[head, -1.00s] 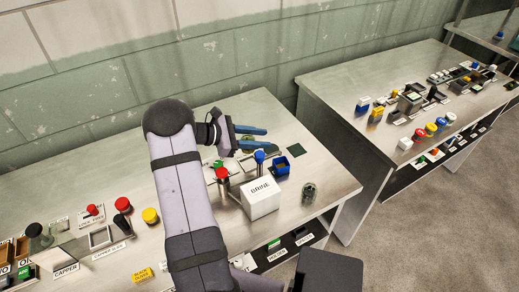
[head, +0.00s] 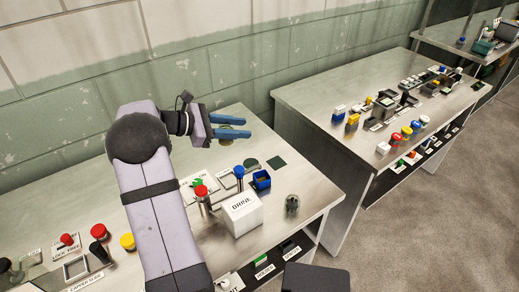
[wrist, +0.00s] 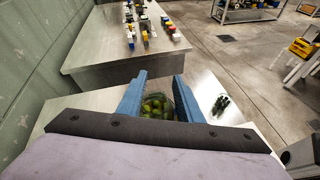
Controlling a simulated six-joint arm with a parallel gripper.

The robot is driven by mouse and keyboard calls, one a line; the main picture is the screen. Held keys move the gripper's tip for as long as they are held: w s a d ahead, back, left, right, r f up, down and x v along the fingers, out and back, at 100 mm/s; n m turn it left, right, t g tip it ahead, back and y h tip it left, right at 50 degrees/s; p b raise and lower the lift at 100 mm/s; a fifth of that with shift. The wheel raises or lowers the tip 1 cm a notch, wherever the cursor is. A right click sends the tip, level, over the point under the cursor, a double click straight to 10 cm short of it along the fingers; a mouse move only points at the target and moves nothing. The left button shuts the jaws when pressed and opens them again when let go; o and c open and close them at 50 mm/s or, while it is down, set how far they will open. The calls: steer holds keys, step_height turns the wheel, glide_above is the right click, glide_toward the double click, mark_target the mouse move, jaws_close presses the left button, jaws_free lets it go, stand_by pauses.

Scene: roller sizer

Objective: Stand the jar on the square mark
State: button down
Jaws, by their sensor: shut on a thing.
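The jar (wrist: 157,106) is clear glass with green olives in it, and it sits between my gripper's two blue fingers in the wrist view. My gripper (head: 230,127) is shut on it and holds it above the far part of the near bench. In the head view the fingers hide much of the jar. The square mark (head: 277,162) is a dark green flat square on the bench, right of and below my gripper in the picture. It is bare. A round dark green mark (head: 250,163) lies just left of it.
A blue open box (head: 262,180) and a white BRINE box (head: 242,213) stand in front of the marks. Red and blue knobs on posts are left of the boxes. A second bench (head: 330,95) stands beyond a gap.

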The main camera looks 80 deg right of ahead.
steer(key=s+d+f+m+g+y+b, duration=0.1)
steer(key=s+d+f+m+y+b, duration=0.1)
steer(key=s+d+f+b, duration=0.3)
steer(key=m+g+y+b, duration=0.1)
steer(key=m+y+b, duration=0.1)
steer(key=b, duration=0.2)
glide_above(286, 163)
step_height(286, 163, down, 2)
steer(key=shift+s+a+f+p, duration=0.1)
steer(key=shift+f+p, duration=0.15)
steer(key=shift+f, duration=2.25)
steer(key=shift+s+f+p, duration=0.1)
steer(key=shift+f+p, duration=0.15)
steer(key=shift+f, duration=2.25)
steer(key=shift+f, duration=0.1)
steer(key=c, duration=1.3)
jaws_free()
steer(key=shift+f, duration=0.1)
steer(key=shift+o, duration=0.2)
steer(key=shift+w+r, duration=0.15)
steer(key=shift+r, duration=0.05)
steer(key=b+v, duration=0.1)
steer(key=v, duration=1)
steer(key=shift+w+a+r, duration=0.1)
steer(key=shift+w+r, duration=0.05)
steer(key=shift+w, duration=0.15)
